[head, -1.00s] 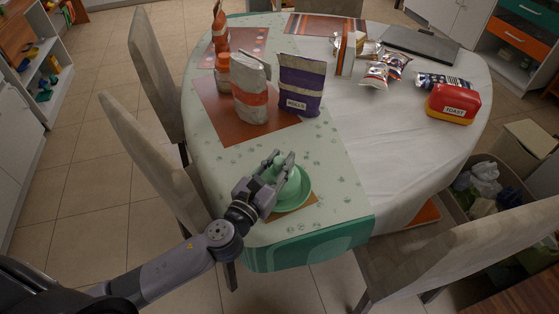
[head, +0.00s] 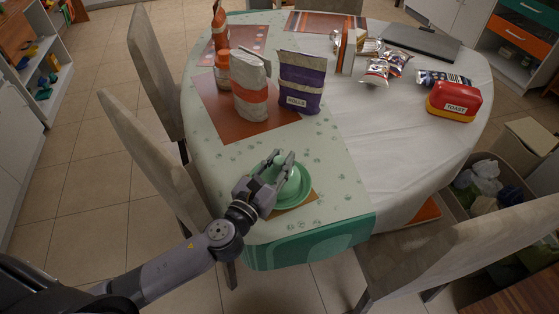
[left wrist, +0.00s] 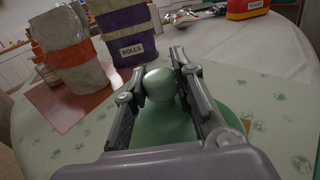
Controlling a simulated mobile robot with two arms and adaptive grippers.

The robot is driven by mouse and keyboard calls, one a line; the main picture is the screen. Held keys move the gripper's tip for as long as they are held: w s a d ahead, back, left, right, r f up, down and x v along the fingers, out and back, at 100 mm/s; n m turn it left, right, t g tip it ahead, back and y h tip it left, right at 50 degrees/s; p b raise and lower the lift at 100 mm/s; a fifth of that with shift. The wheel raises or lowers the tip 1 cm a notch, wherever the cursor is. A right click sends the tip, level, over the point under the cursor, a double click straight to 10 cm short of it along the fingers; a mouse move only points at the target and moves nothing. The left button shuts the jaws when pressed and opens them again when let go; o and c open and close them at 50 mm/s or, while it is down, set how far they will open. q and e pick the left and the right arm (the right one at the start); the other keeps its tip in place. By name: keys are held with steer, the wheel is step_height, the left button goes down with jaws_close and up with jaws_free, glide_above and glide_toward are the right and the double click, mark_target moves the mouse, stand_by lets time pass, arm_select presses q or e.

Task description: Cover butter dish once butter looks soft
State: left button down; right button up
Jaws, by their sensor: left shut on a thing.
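The green butter dish (head: 302,192) sits near the front edge of the table, on a small orange-brown mat (head: 309,199). Its green domed lid with a round knob (left wrist: 161,84) is over the dish. My left gripper (head: 282,160) is shut on the lid, with one finger on each side of the knob. In the left wrist view the dome (left wrist: 164,126) spreads out below the knob. I cannot tell whether the lid rests fully on the dish. The butter is hidden. My right gripper is out of view.
A purple rolls bag (head: 301,82), a white and orange bag (head: 250,88) and orange bottles (head: 222,70) stand behind on placemats. A red toast pack (head: 454,102), snack packets (head: 376,73) and a laptop (head: 421,42) lie farther right. Chairs (head: 158,160) flank the table.

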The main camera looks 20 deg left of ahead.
arm_select(q)
steer(key=shift+f+b, duration=0.45)
steer(key=shift+f, duration=0.2)
steer(key=c, duration=1.3)
jaws_free()
step_height(320, 180, up, 6)
steer(key=p, duration=0.6)
